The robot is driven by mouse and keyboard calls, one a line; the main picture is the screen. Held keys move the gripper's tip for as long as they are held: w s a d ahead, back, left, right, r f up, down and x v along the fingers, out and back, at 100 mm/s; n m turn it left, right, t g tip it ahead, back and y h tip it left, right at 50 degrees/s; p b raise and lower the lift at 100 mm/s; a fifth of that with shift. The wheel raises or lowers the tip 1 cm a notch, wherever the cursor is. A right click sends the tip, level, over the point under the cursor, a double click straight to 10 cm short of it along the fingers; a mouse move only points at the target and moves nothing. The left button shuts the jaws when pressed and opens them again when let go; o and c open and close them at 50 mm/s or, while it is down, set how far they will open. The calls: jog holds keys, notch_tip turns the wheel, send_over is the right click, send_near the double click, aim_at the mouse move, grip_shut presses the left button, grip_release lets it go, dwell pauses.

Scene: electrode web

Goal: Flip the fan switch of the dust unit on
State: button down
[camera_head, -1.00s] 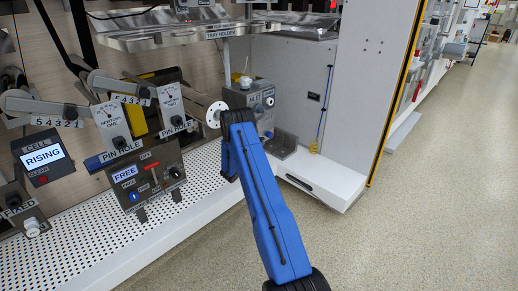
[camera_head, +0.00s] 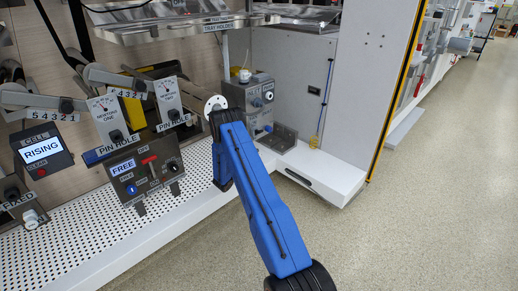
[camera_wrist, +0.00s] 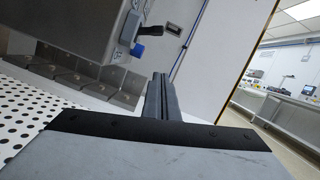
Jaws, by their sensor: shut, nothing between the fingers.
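A grey box (camera_head: 252,100) with knobs on its front stands at the right end of the white bench, under the tray holder. It may be the dust unit, but no label on it is readable. In the wrist view a grey housing (camera_wrist: 65,25) fills the upper left, with a dark lever-like part (camera_wrist: 130,28) and a blue piece (camera_wrist: 138,50) at its right side. I cannot tell whether that part is the fan switch. My gripper (camera_wrist: 160,82) is shut and empty, its fingers together below and right of that part, apart from it. In the head view my blue arm hides it.
A grey bracket (camera_head: 278,138) sits right of the grey box. The floor at right is clear.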

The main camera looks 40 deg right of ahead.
jog(key=shift+v, duration=1.7)
jog(key=shift+s, duration=0.1)
jog(key=s+a+r+m+g+y, duration=0.1)
jog(key=s+a+r+m+g, duration=0.2)
jog(key=r, duration=0.6)
jog(key=s+a+r+m+g+y, duration=0.15)
jog(key=s+r+m, duration=0.3)
jog(key=r, duration=0.55)
jog(key=s+a+r+m+g+y, duration=0.1)
jog(key=s+a+r+m+y, duration=0.25)
jog(key=s+r, duration=0.3)
jog(key=s+a+r+m+g+y, duration=0.2)
jog(key=s+a+r, duration=0.2)
jog(key=s+r, duration=0.25)
jog(key=s+a+r+m+t+y, duration=0.3)
jog(key=s+a+m+t+y, duration=0.1)
jog(key=s+a, duration=1.1)
jog(key=s+a+r+m+t+y, duration=0.2)
jog(key=s+a+m+t+y, duration=0.3)
jog(key=s+a, duration=1.1)
jog(key=y, duration=0.3)
jog(key=shift+s+a+r+m+y, duration=0.2)
jog(key=shift+a+r+m+y, duration=0.1)
jog(key=shift+r+m, duration=0.1)
